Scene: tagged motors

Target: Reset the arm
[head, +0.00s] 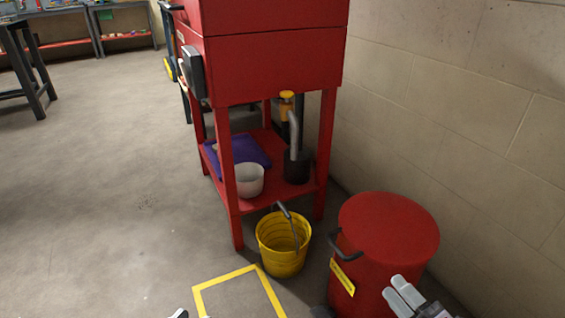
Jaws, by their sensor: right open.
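My right gripper (393,289) shows at the bottom right in the head view, in front of a red drum. Its two pale fingers point up and left, with a gap between them and nothing held. A small pale tip at the bottom edge (180,314) looks like part of my left gripper. Too little of it shows to tell its state. No tagged motor can be made out.
A red lidded drum (388,228) stands near the wall at right. A yellow bucket (283,258) stands before a red cabinet (275,70). Its lower shelf holds a white tub (249,181) and purple cloth (250,151). The left floor is mostly clear.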

